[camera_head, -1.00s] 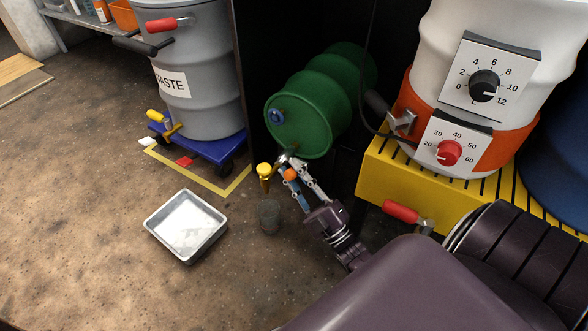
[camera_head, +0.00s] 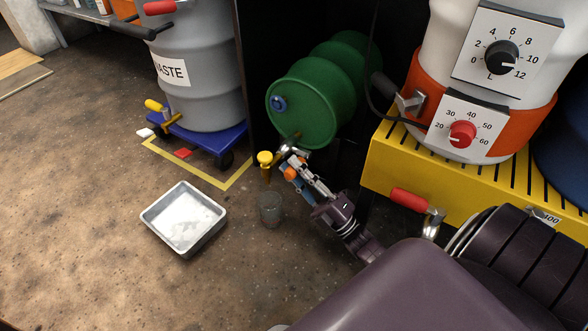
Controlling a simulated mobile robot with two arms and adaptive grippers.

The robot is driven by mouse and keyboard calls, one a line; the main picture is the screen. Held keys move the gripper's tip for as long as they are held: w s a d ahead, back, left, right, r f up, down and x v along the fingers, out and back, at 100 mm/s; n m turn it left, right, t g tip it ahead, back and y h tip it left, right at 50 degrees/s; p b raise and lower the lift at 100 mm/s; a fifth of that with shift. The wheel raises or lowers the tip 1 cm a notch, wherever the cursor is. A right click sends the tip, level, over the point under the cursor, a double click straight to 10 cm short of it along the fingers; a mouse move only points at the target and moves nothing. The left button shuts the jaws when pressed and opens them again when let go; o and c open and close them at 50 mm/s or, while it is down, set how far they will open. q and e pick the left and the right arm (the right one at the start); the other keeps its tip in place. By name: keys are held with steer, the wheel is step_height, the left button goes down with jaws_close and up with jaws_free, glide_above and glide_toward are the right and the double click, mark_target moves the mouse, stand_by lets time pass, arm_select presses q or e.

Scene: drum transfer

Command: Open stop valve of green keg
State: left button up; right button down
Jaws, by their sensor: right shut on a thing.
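The green keg (camera_head: 310,100) lies on its side at the middle, its blue-plugged round end facing me. A silver metal stop valve (camera_head: 292,141) shows at the low edge of that end. My right gripper (camera_head: 286,156) reaches up to it from the lower right, shut on the valve, with its fingers covering part of it. The exact handle position is hidden. A yellow-topped brass-coloured fitting (camera_head: 265,160) shows just left of the fingertips; I cannot tell how it joins the valve. My left gripper is not in view.
A clear beaker (camera_head: 270,210) stands on the floor below the valve. A metal tray (camera_head: 184,219) lies to its left. The grey waste drum (camera_head: 195,95) stands on a blue dolly behind. A yellow platform (camera_head: 400,168) bears a white heated drum (camera_head: 480,40) at right.

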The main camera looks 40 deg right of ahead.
steer(key=c, duration=1.7)
jaws_free()
